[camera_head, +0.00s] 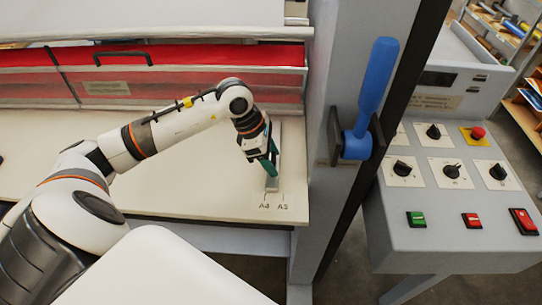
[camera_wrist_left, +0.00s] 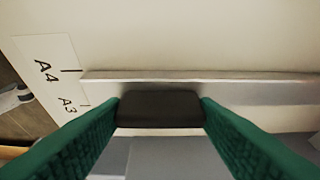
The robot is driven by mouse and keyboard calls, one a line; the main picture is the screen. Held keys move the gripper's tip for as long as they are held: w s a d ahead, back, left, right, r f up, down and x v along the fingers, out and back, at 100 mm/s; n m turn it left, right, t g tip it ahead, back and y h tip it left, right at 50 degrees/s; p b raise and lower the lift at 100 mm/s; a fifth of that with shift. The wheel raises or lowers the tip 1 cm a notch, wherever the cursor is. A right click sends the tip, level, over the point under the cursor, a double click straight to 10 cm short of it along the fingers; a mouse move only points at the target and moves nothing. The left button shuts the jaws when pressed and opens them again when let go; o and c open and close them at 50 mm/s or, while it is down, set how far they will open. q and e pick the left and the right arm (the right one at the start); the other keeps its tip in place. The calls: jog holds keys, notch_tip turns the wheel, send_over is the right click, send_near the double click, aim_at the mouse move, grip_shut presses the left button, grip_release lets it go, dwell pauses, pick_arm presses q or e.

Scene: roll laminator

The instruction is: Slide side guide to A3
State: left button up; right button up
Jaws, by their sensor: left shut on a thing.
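The side guide (camera_head: 272,184) is a narrow pale metal strip standing on the cream feed table, its front end just behind the printed A4 (camera_head: 264,206) and A3 (camera_head: 282,206) labels. In the left wrist view the guide (camera_wrist_left: 240,92) runs across the picture; its far edge lies close to the A4 tick (camera_wrist_left: 71,71), and the A3 tick (camera_wrist_left: 84,105) is beside its end. My left gripper (camera_head: 273,162) has green fingers shut on the guide's dark grip block (camera_wrist_left: 160,109). The fingers hide part of the guide in the head view. My right gripper is not in view.
The cream table (camera_head: 190,205) is clear left of the guide. A grey upright post (camera_head: 345,70) with a blue lever (camera_head: 375,85) stands just right. A red guard (camera_head: 190,58) with a black handle spans the back. A control panel (camera_head: 455,190) is at far right.

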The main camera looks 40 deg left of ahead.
pick_arm(q)
jog(key=shift+w+d+b, duration=0.25)
jog(key=shift+d+b, duration=0.05)
jog(key=shift+d, duration=0.1)
jog(key=w+d, duration=0.1)
jog(key=w+d+b, duration=0.1)
jog(key=d, duration=0.1)
jog(key=shift+d+r, duration=0.1)
jog(key=shift+d, duration=0.1)
jog(key=shift+a, duration=0.1)
jog(key=o, duration=1.4)
jog(key=shift+w, duration=0.1)
